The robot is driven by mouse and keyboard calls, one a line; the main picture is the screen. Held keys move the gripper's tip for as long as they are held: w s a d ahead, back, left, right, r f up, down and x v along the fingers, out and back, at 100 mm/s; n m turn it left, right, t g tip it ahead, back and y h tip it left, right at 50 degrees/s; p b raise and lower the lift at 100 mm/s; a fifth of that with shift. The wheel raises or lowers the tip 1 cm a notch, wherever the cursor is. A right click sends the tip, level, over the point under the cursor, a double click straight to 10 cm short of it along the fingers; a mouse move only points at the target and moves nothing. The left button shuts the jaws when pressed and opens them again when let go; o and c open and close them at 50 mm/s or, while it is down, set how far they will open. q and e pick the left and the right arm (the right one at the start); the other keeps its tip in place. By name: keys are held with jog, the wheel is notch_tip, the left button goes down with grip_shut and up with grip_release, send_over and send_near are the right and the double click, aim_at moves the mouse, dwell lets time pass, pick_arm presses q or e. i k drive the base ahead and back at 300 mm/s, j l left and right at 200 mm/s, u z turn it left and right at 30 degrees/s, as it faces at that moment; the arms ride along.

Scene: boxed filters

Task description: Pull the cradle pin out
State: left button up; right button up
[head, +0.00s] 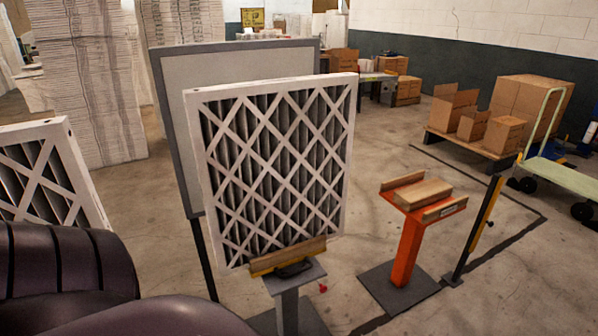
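A large pleated filter with a white lattice frame (272,160) stands upright in a cradle (288,257) with a wooden lip and yellow edge. The cradle sits on a grey pedestal (289,305). A black part (293,270) lies on the pedestal top at the cradle's front. A small red piece (322,288) shows just right of the pedestal; it may be the pin's end, but it is too small to tell. Dark rounded links of my arm fill the lower left. Neither gripper is in view.
An orange stand (407,250) with a wooden block (422,193) is to the right, beside a black and yellow post (476,230). A grey-framed panel (185,130) stands behind the filter. Another filter (45,175) is at left. Boxes and a green cart (560,172) are farther right.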

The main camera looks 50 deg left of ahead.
aim_at(323, 289)
jog(key=u, duration=1.35)
